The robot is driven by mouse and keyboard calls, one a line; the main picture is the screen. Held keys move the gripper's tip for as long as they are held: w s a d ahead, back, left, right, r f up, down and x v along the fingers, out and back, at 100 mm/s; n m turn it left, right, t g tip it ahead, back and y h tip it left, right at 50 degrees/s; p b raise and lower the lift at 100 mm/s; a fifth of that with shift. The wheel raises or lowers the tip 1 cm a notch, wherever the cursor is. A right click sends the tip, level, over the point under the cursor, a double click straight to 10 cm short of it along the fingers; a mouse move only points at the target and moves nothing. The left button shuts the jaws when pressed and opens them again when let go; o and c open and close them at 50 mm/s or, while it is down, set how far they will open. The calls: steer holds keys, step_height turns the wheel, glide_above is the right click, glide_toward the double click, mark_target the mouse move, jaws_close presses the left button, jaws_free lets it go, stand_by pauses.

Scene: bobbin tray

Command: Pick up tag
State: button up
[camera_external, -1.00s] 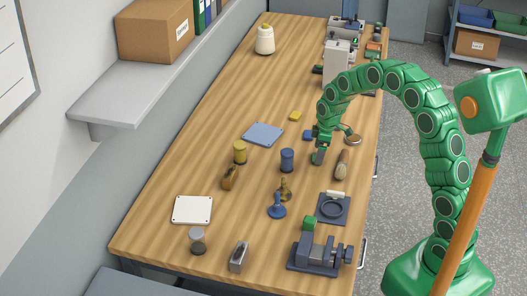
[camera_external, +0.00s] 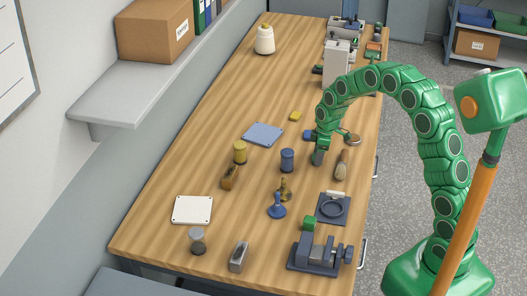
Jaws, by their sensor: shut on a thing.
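My gripper (camera_external: 318,157) points down, low over the right half of the wooden bench. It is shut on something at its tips. Only a small grey shape shows there, and I cannot make out clearly whether it is the tag. A small blue piece (camera_external: 308,135) lies just behind and left of my gripper, partly hidden by the arm. A small yellow piece (camera_external: 295,116) lies farther back and left. I cannot identify either as a tag.
A blue bobbin (camera_external: 287,160) stands left of my gripper, and a wooden-handled tool (camera_external: 341,165) lies to its right. A round brown-rimmed piece (camera_external: 351,139) is behind right. A blue plate (camera_external: 263,134) and a vise (camera_external: 318,253) are also on the bench (camera_external: 215,120).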

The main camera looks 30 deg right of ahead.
steer(key=shift+r, duration=0.15)
steer(key=shift+r, duration=0.25)
step_height(320, 180, up, 2)
steer(key=shift+r, duration=0.1)
steer(key=s+d+r, duration=0.2)
steer(key=s+r, duration=0.8)
steer(key=s, duration=0.4)
steer(key=m, duration=0.2)
glide_above(272, 135)
steer(key=shift+a+f, duration=0.1)
steer(key=shift+f, duration=3.85)
